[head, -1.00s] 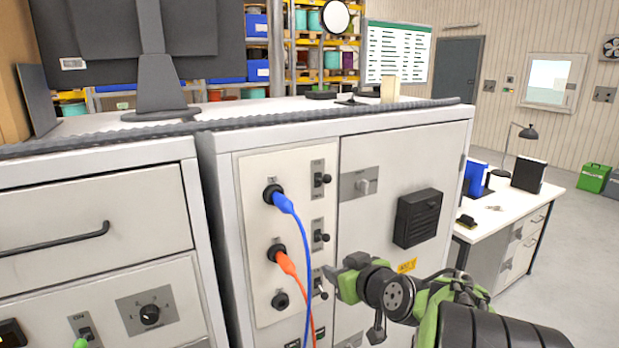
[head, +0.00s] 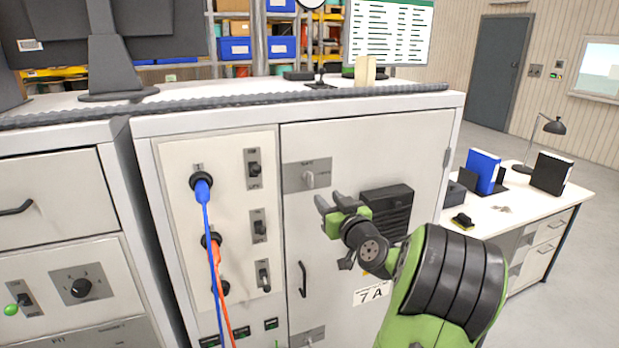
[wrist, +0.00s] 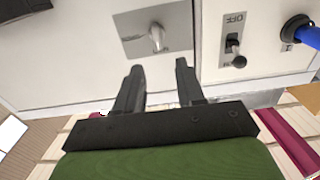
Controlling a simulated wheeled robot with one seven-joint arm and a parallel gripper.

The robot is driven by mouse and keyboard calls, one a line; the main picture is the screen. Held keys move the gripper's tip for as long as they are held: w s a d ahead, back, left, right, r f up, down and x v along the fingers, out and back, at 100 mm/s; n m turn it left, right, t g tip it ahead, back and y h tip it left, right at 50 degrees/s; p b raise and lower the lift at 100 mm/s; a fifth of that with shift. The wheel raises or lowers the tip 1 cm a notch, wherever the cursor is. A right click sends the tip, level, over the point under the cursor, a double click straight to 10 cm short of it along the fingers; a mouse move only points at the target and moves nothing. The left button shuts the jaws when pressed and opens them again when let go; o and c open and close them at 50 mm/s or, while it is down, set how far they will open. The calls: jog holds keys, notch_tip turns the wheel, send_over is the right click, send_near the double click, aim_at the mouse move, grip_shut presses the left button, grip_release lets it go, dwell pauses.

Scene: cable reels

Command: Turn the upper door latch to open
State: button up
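The upper door latch (head: 310,178) is a small grey knob on a metal plate, high on the left side of the pale cabinet door (head: 400,145). In the wrist view, the latch knob (wrist: 157,38) stands just beyond the fingertips, roughly centred between them. My gripper (head: 331,203) is open and empty, a little below and right of the latch in the head view. In the wrist view, both fingers of my gripper (wrist: 158,72) are spread with a clear gap. No contact with the latch shows.
A black vent box (head: 388,210) sticks out from the door right of my gripper. A dark door handle (head: 302,279) and a lower latch (head: 308,338) are below. Left of the door is a panel with switches, a blue cable (head: 207,250) and an orange cable (head: 222,290).

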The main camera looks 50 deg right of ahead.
aim_at(312, 180)
jog(key=p+x, duration=0.2)
jog(key=x, duration=0.9)
jog(key=shift+w+d+p, duration=0.2)
jog(key=shift+d+p, duration=0.2)
jog(key=shift+c, duration=0.3)
grip_shut()
